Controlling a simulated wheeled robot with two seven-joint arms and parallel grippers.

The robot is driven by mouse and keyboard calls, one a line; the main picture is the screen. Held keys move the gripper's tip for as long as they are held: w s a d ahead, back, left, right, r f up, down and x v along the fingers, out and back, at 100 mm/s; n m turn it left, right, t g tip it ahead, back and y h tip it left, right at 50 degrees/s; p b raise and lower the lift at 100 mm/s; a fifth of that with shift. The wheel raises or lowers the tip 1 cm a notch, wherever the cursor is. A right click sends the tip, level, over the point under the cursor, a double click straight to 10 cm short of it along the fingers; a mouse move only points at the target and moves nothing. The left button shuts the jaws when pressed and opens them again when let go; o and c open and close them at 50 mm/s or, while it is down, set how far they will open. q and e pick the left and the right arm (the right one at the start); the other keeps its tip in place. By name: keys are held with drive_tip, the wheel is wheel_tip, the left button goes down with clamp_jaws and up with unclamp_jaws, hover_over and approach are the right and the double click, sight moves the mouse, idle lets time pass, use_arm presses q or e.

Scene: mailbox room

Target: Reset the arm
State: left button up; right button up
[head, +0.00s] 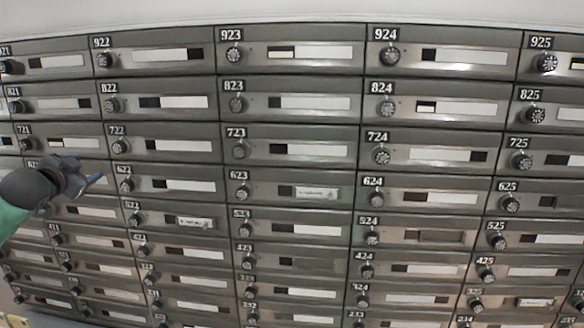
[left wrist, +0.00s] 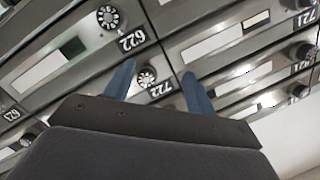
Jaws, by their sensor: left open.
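My left gripper (head: 88,176) is at the left of the head view, in front of the mailboxes beside box 622. Its two blue fingers also show in the left wrist view (left wrist: 158,88), spread apart with nothing held between them. The dial of box 722 (left wrist: 147,77) shows between the fingers in the left wrist view; I cannot tell how far it is from them. The dial of box 622 (head: 125,185) is to the right of the gripper in the head view. The gripper and forearm hide part of the boxes behind them. My right gripper is not in view.
A wall of grey metal mailboxes (head: 292,133) with numbered plates, round dials and narrow windows fills the head view. All the doors I see look shut. White labels stick out at box 623 (head: 317,193) and box 522 (head: 195,222). A pale wall (head: 300,12) is above.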

use_arm(q)
drive_tip(key=s+d+f+n+g+y, duration=0.1)
drive_tip(key=d+f+g+y, duration=0.1)
drive_tip(key=f, duration=0.8)
drive_tip(key=s+d+f+n+g+y, duration=0.1)
drive_tip(key=f+g, duration=0.2)
drive_tip(key=f, duration=0.7)
drive_tip(key=s+d+f+g, duration=0.1)
drive_tip(key=s+d+f, duration=0.25)
drive_tip(key=f, duration=0.35)
drive_tip(key=s+d+f+g+h, duration=0.15)
drive_tip(key=d+f, duration=0.25)
drive_tip(key=f, duration=0.4)
drive_tip(key=s+d+f+g+y, duration=0.1)
drive_tip(key=s+d+f, duration=0.25)
drive_tip(key=f, duration=0.35)
drive_tip(key=s+d+f+n+g+h, duration=0.1)
drive_tip(key=s+d+f+g+h, duration=0.1)
drive_tip(key=s+d+f, duration=1.1)
drive_tip(key=s+d+f+n+g+h, duration=0.1)
drive_tip(key=s+d+f+g+h, duration=0.2)
drive_tip(key=s+d+f, duration=1)
drive_tip(key=s+f+g, duration=0.1)
drive_tip(key=s+f, duration=0.1)
drive_tip(key=s, duration=0.6)
drive_tip(key=shift+s+d+n+g, duration=0.15)
drive_tip(key=shift+d+n+g, duration=0.2)
drive_tip(key=shift+d+n, duration=0.05)
drive_tip(key=shift+f, duration=0.1)
